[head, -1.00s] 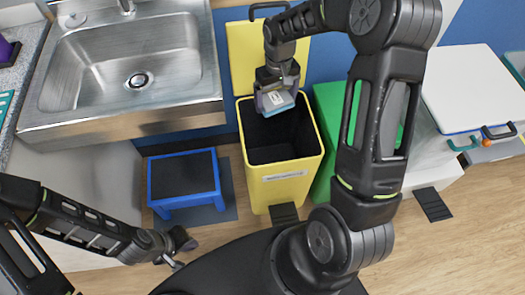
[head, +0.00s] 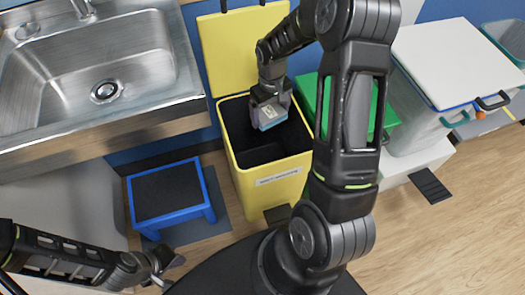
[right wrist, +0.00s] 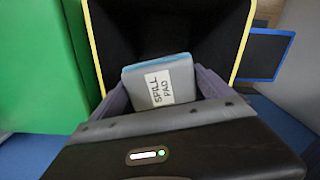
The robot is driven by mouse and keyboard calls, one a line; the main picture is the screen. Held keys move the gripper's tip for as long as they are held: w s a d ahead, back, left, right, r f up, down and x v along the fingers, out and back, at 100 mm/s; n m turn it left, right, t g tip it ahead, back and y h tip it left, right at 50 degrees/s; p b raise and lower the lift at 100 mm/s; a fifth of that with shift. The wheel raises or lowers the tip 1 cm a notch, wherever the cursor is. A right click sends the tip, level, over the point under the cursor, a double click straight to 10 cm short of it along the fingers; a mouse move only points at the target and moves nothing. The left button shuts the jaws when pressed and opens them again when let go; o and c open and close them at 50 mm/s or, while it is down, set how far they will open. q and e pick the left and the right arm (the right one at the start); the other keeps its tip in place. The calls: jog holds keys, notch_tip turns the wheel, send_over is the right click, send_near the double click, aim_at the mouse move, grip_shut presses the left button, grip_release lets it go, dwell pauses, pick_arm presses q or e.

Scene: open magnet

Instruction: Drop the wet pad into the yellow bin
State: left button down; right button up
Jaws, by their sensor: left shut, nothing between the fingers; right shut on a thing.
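The wet pad (head: 268,115) is a small grey and blue block. In the right wrist view its label reads "SPILL PAD" (right wrist: 159,85). My right gripper (head: 270,108) is shut on the pad and holds it over the opening of the yellow bin (head: 265,185). The bin's lid (head: 235,50) stands open behind it. In the right wrist view the bin's yellow rim (right wrist: 97,50) surrounds a dark inside, with the pad in front of it. The bin floor is too dark to make out. My left gripper (head: 172,265) is shut and empty, low at the front left.
A blue step stool (head: 168,193) stands left of the bin. A green bin (head: 390,118) is close on its right. A metal sink (head: 100,75) is at upper left. A white-lidded container (head: 445,60) stands farther right. Open wood floor (head: 450,235) lies at lower right.

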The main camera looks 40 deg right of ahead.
jog(key=shift+f+b, duration=1.45)
jog(key=shift+f, duration=0.85)
jog(key=o, duration=1.1)
jog(key=shift+c, duration=0.2)
jog(key=shift+r, duration=0.15)
notch_tip(320, 180, up, 8)
jog(key=shift+f+p, duration=0.2)
jog(key=shift+p, duration=0.45)
